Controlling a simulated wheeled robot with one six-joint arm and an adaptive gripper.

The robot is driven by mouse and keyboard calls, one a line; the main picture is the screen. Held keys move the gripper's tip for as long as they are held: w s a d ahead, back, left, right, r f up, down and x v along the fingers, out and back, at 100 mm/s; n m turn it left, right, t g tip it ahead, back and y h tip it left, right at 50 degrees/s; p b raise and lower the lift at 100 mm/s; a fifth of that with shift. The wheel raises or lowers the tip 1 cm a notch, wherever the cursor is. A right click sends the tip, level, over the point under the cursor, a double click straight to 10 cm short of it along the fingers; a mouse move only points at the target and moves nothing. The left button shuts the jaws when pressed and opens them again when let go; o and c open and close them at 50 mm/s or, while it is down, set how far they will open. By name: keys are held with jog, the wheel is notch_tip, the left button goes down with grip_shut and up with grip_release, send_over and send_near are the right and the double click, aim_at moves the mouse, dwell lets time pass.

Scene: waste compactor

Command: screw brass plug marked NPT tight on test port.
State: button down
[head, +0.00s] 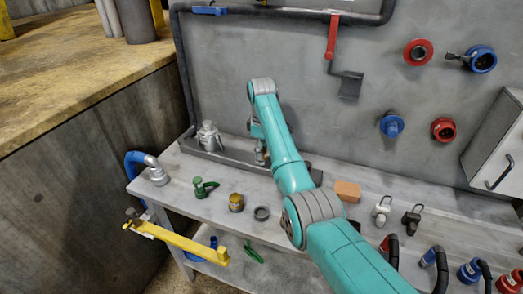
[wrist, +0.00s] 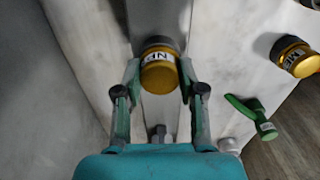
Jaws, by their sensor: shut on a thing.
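My gripper (wrist: 160,78) is shut on a brass plug (wrist: 160,75) in the wrist view. The plug has a white label with dark letters that seem to read NPT, and a dark grey part at its far end. In the head view my gripper (head: 261,154) is low over the dark channel on the bench, mostly hidden by my arm. A second brass-coloured plug (head: 236,202) stands on the bench. It also shows at the right in the wrist view (wrist: 297,60), with a label not readable. I cannot make out the test port or whether the held plug touches it.
A grey metal fitting (head: 208,136) stands on the channel's left end. A green-handled valve (head: 204,187), a dark ring (head: 262,213) and an orange-brown block (head: 347,191) lie on the bench. A yellow bar (head: 180,241) juts out at the front. The wall stands behind.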

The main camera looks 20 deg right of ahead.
jog(key=shift+m, duration=0.9)
jog(key=shift+m, duration=2.6)
jog(key=shift+m, duration=1.1)
jog(key=m, duration=0.3)
